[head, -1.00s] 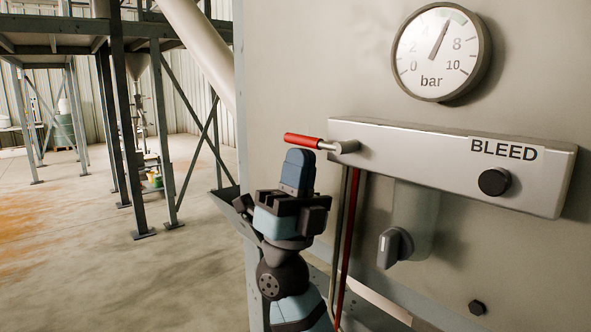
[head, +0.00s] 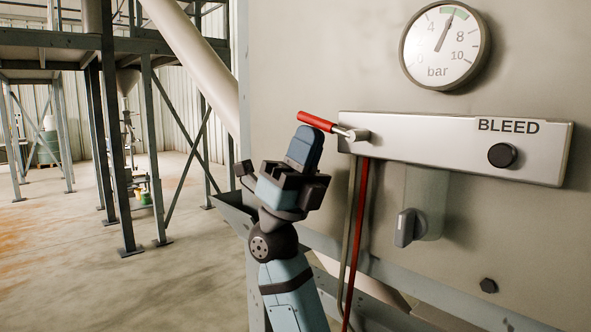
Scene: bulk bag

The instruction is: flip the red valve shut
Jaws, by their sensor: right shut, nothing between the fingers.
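The red valve (head: 317,121) is a lever with a red grip on a short metal stem. It sticks out to the left from the left end of a pale manifold bar (head: 430,142) and tilts up toward its free end. My right gripper (head: 305,146) is just below the red grip, its blue fingers together and pointing up. The fingertips are at or very near the underside of the grip; I cannot tell if they touch. Nothing is held. My left gripper is out of view.
A round pressure gauge (head: 445,46) sits above the bar. The bar carries a black BLEED knob (head: 502,155). Below are a grey rotary knob (head: 409,227) and a red hose (head: 358,240). Steel framing stands to the left; the floor (head: 80,260) there is open.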

